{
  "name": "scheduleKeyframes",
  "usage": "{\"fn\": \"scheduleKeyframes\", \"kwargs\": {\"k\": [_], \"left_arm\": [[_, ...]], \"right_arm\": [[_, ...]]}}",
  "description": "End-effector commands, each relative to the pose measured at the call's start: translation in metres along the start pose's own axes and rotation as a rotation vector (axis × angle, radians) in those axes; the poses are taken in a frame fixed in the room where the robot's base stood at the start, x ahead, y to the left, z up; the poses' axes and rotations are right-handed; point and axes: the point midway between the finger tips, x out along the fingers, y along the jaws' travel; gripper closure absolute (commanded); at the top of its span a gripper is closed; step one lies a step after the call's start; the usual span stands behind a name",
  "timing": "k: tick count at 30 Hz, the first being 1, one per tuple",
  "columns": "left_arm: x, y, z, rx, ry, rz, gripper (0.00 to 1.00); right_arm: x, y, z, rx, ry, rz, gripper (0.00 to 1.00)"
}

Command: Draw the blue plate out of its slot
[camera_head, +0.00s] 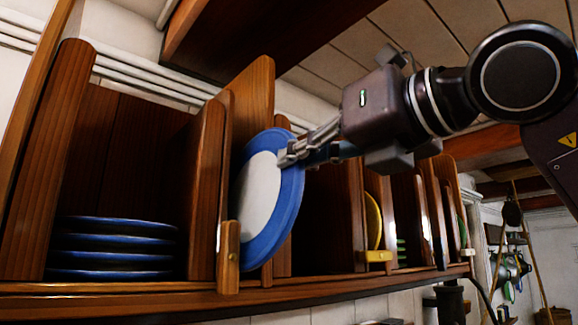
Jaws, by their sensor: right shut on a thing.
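The blue plate (283,210) has a wide blue rim and a white middle. It stands upright on edge in a narrow slot of the wooden rack, between wooden dividers, and its near part sticks out in front of them. My right gripper (292,154) is shut on the upper right part of its rim, with the arm coming in from the right. The plate's far edge is partly hidden by the divider on its left. My left gripper is not in view.
A stack of several blue-rimmed plates (112,248) lies in the left compartment. A yellow plate (373,222) stands in a slot to the right. A small wooden peg (228,256) rises at the shelf's front edge (150,302). The space before the rack looks clear.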

Motion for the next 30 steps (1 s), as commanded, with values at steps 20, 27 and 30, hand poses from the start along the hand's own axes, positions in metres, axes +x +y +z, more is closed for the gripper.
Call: {"fn": "scheduleKeyframes", "kwargs": {"k": [20,27,30], "left_arm": [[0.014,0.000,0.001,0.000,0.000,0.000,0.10],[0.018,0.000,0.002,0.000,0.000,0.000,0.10],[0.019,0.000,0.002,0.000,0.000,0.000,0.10]], "right_arm": [[-0.048,0.000,0.002,-0.001,-0.007,0.002,1.00],[-0.064,-0.001,0.002,-0.001,-0.007,0.001,1.00],[-0.071,-0.001,0.002,-0.001,-0.006,0.001,1.00]]}}
